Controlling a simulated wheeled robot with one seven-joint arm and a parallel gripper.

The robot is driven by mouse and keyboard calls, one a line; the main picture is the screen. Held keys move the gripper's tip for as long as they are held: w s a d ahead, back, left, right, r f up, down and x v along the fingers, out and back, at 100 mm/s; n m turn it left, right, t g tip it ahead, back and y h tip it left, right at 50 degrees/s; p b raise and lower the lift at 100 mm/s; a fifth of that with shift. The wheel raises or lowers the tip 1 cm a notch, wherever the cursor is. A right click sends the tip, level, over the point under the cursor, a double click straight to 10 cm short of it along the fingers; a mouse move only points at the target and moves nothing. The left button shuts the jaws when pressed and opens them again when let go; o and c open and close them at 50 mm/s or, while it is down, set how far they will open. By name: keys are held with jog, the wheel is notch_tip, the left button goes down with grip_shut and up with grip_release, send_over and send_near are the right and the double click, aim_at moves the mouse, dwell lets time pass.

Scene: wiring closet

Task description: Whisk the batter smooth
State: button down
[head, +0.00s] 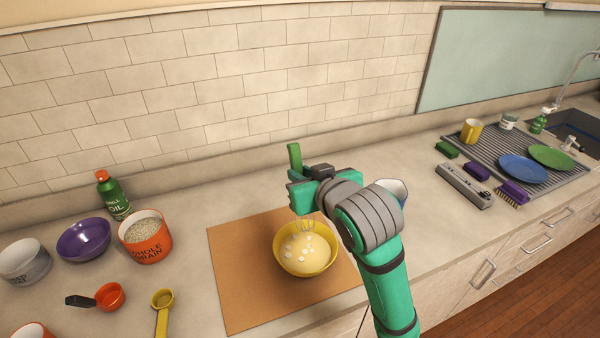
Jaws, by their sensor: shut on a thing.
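A yellow bowl (305,268) stands on a brown board on the counter. Pale yellow batter (297,249) with several white lumps lies in it. My gripper (300,196) is above the bowl's back rim, shut on the whisk (294,158). The whisk's green handle sticks up above the jaws, close to upright. Its wire loops reach down into the bowl at the back of the batter. My gripper and arm hide part of the whisk. I cannot tell how deep the wires sit.
The brown board (236,290) has bare room left of the bowl. An orange grain tub (146,246), a purple bowl (72,245), a green oil bottle (113,200) and measuring cups stand left. A white-and-blue container (396,187) is partly behind my arm. A drying rack (487,140) holds dishes at right.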

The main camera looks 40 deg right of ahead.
aim_at(308, 218)
jog(key=shift+w+d+f, duration=0.1)
jog(key=shift+w+f, duration=0.3)
jog(key=shift+f, duration=0.25)
jog(key=shift+w+d+f, duration=0.15)
jog(key=shift+w+f, duration=0.25)
jog(key=shift+f, duration=0.3)
jog(key=shift+w+d+f, duration=0.1)
jog(key=shift+w+f, duration=0.3)
jog(key=shift+f, duration=0.25)
jog(key=shift+s+a+f, duration=0.15)
jog(key=shift+s+f, duration=0.35)
jog(key=shift+f, duration=0.7)
jog(key=shift+s+a+f, duration=0.1)
jog(key=shift+s+f, duration=0.35)
jog(key=shift+f, duration=0.8)
jog(key=shift+s+a+f, duration=0.15)
jog(key=shift+s+f, duration=0.35)
jog(key=shift+f, duration=0.7)
jog(key=shift+s, duration=0.15)
